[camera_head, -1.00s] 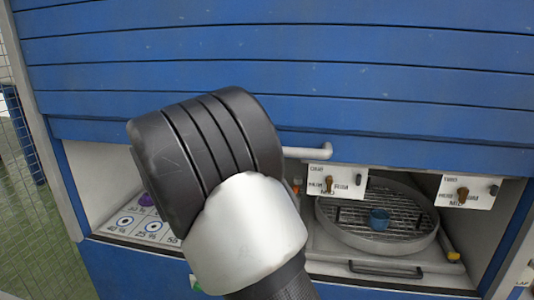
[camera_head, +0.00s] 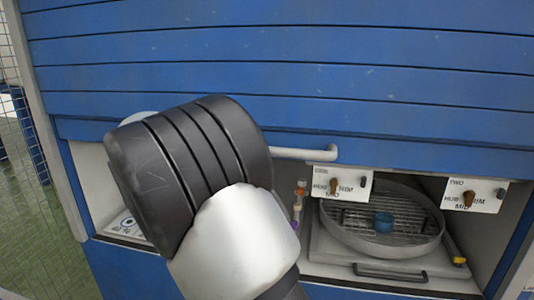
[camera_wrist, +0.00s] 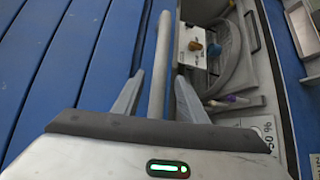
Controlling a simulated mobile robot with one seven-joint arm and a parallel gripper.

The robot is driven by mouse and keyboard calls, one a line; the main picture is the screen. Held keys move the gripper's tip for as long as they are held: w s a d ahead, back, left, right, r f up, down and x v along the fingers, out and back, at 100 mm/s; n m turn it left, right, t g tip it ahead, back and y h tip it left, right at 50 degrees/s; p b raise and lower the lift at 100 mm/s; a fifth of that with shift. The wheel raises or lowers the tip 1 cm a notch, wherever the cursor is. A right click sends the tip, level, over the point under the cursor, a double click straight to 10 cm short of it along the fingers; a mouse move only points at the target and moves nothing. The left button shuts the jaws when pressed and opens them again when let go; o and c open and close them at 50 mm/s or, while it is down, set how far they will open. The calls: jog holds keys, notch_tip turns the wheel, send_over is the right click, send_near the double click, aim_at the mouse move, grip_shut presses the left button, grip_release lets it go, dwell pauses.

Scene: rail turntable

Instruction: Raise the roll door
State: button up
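The blue slatted roll door (camera_head: 300,60) covers the upper part of the cabinet in the head view, its lower edge above a partly open bay. A pale bar handle (camera_head: 312,153) runs along the door's bottom, its middle hidden by my arm. In the wrist view the door (camera_wrist: 60,60) is at left and the handle (camera_wrist: 160,50) runs upright through the middle. My gripper (camera_wrist: 161,75) is open, with one finger on each side of the handle; a gap shows beside it. The fingers are hidden in the head view.
Under the door are a round turntable with a grate (camera_head: 345,225), a blue cup (camera_head: 383,222) on it, and two hanging switch plates (camera_head: 342,183) (camera_head: 473,195). A drawer-like handle (camera_head: 390,273) is below. A wire fence (camera_head: 25,150) stands at the left.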

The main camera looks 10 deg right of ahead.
jog(key=v, duration=1.1)
jog(key=shift+s, duration=0.1)
jog(key=s+d+f+m+g+y+p, duration=0.15)
jog(key=s+d+g+y, duration=0.45)
jog(key=d, duration=1)
jog(key=s+f+m+t+y+p, duration=0.1)
jog(key=s+y, duration=0.3)
jog(key=s, duration=0.5)
jog(key=s+f+m+t+y+p, duration=0.2)
jog(key=s+f+t+y, duration=0.1)
jog(key=s, duration=0.7)
jog(key=shift+m+t+y, duration=0.35)
jog(key=shift+t+y, duration=0.25)
jog(key=shift+y, duration=0.4)
jog(key=shift+s+a+f+m+t, duration=0.2)
jog(key=shift+s+a+m+t, duration=0.1)
jog(key=shift+s+a, duration=0.15)
jog(key=shift+c, duration=1)
jog(key=shift+d, duration=0.2)
